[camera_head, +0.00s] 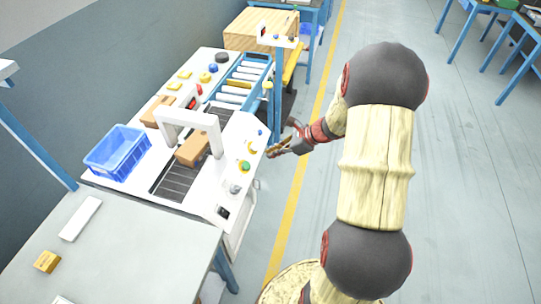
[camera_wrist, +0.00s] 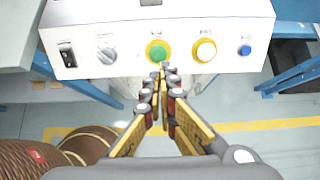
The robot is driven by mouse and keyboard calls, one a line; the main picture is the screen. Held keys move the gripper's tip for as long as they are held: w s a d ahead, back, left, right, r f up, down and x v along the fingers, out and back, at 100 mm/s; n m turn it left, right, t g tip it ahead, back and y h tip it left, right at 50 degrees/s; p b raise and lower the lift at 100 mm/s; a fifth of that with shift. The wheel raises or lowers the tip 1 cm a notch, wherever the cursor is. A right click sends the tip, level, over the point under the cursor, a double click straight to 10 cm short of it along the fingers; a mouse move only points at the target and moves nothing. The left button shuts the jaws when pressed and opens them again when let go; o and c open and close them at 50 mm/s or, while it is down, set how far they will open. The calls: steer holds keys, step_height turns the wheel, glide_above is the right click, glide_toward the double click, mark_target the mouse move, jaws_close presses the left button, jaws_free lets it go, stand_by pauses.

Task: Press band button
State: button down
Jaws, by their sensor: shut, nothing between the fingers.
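The white control panel (camera_wrist: 130,14) of the bench fills the top of the wrist view. On it, left to right, are a black rocker switch (camera_wrist: 68,55), a grey knob (camera_wrist: 107,55), a green button (camera_wrist: 157,53) in a yellow ring, a white button (camera_wrist: 204,50) in a yellow ring and a small blue button (camera_wrist: 245,50). The labels are too small to read, so I cannot tell which is the band button. My gripper (camera_wrist: 164,72) is shut and empty, its tips just below the green button in the picture. In the head view my gripper (camera_head: 270,153) is right of the panel; contact is not visible.
A white arch (camera_head: 188,118) spans the bench, with a cardboard box (camera_head: 194,150) beneath it on the dark belt (camera_head: 172,183). A blue crate (camera_head: 117,150) stands left. Rollers (camera_head: 236,88) and a blue post (camera_head: 277,85) lie beyond.

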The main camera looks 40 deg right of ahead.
mark_target(248, 165)
steer(key=b+x, duration=0.4)
steer(key=x, duration=0.7)
steer(key=shift+w+f, duration=0.15)
steer(key=shift+x, duration=0.8)
steer(key=shift+a+f, duration=0.1)
steer(key=shift+s+r, duration=0.2)
steer(key=shift+r, duration=0.15)
steer(key=p+v, duration=0.6)
steer(key=v, duration=0.7)
steer(key=shift+d+r, duration=0.2)
steer(key=shift+d, duration=0.15)
